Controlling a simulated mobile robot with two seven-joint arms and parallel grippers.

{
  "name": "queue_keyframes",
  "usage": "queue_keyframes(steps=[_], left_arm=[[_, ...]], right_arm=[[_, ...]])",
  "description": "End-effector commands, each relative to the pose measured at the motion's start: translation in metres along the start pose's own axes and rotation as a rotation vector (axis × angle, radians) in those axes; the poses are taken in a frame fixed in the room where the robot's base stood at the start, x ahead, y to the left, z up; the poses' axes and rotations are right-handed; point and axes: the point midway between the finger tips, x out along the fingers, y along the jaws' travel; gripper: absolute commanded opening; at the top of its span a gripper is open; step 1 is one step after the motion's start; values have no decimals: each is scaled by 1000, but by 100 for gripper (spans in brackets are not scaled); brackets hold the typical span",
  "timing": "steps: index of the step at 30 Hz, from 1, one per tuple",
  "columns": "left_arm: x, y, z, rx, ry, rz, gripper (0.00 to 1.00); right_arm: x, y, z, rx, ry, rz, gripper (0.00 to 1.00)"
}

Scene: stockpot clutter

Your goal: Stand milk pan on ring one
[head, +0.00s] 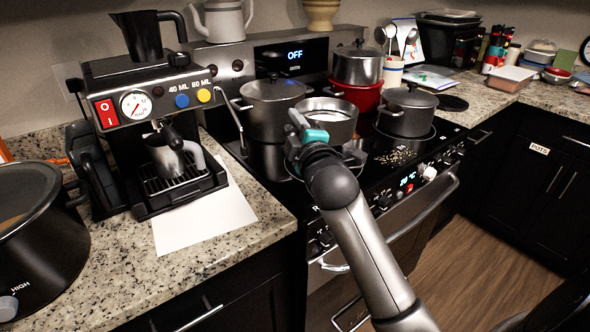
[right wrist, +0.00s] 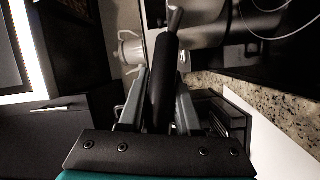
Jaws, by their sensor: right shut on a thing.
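The milk pan (head: 328,121) is a small open steel pan over the left front part of the black glass hob. My right gripper (head: 303,146) is shut on its dark handle, which runs between the two fingers in the right wrist view (right wrist: 163,85). The pan looks about level; I cannot tell whether its base touches the glass. The gripper and arm hide the hob in front of it, and I cannot make out which ring is ring one. My left gripper is out of view.
A lidded steel pot (head: 270,112) stands close left of the pan. A red pot (head: 358,96) with a steel pot (head: 357,65) on it is behind. A grey lidded pot (head: 407,112) stands right. Spilled grains (head: 396,156) lie on the glass. An espresso machine (head: 150,125) is left.

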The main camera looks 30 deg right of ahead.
Motion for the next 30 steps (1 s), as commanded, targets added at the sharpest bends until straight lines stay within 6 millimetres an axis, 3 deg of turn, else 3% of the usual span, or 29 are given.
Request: queue_keyframes(steps=[3, 11, 18, 23, 29, 30], left_arm=[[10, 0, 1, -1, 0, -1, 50], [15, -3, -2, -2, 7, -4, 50], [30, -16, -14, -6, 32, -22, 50], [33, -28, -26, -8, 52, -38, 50], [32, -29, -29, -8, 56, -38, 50], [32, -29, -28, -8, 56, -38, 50]], right_arm=[[-1, -19, 5, -4, 3, 10, 0], [-1, -38, 9, -5, 3, 12, 0], [-2, -77, 18, -5, 3, 10, 0], [-2, -85, 21, -5, 4, 13, 0], [-2, -85, 21, -5, 3, 12, 0], [-2, -90, 22, 0, 0, 0, 36]])
